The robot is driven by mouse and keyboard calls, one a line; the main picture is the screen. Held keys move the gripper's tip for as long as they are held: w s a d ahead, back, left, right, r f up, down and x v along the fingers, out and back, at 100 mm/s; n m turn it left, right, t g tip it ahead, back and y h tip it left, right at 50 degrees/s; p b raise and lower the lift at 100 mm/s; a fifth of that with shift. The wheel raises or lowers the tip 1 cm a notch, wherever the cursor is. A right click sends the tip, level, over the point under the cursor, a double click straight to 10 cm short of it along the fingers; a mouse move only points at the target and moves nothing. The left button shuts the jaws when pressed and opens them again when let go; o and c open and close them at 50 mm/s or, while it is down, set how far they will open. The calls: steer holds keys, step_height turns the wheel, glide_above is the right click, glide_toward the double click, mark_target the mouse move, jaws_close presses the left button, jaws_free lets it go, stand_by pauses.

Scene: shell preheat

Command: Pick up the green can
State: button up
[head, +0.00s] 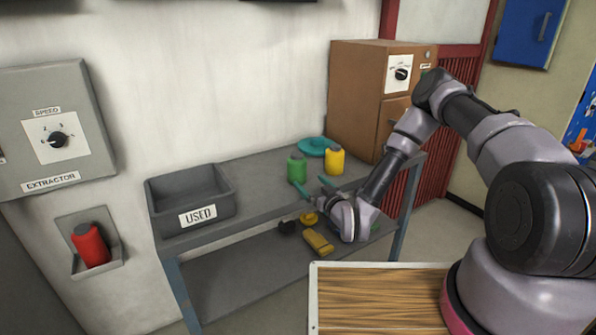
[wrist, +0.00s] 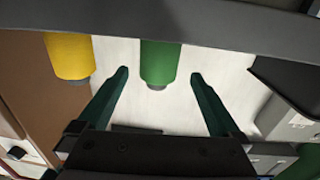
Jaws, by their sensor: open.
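The green can (head: 297,169) stands upright on the grey shelf's top, left of a yellow can (head: 334,160). My gripper (head: 316,187) is at the front edge of that top, close to the green can. In the wrist view the green can (wrist: 160,64) lies between the lines of my two open fingers (wrist: 160,75), with a gap on each side. The yellow can (wrist: 70,56) is outside the left finger. Nothing is held. The head view does not show clearly how far the fingertips are from the can.
A grey bin marked USED (head: 160,192) stands on the shelf top's left part. A teal dish (head: 312,146) lies behind the cans, and a brown cabinet (head: 350,100) stands at the right. Yellow and black items (head: 318,241) lie on the lower shelf. The top between bin and green can is clear.

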mark_target(296, 168)
steer(key=x, duration=1)
steer(key=shift+w+a+r, duration=0.1)
steer(key=shift+w+r, duration=0.15)
steer(key=shift+w, duration=0.05)
steer(key=shift+r, duration=0.1)
steer(key=c, duration=1.5)
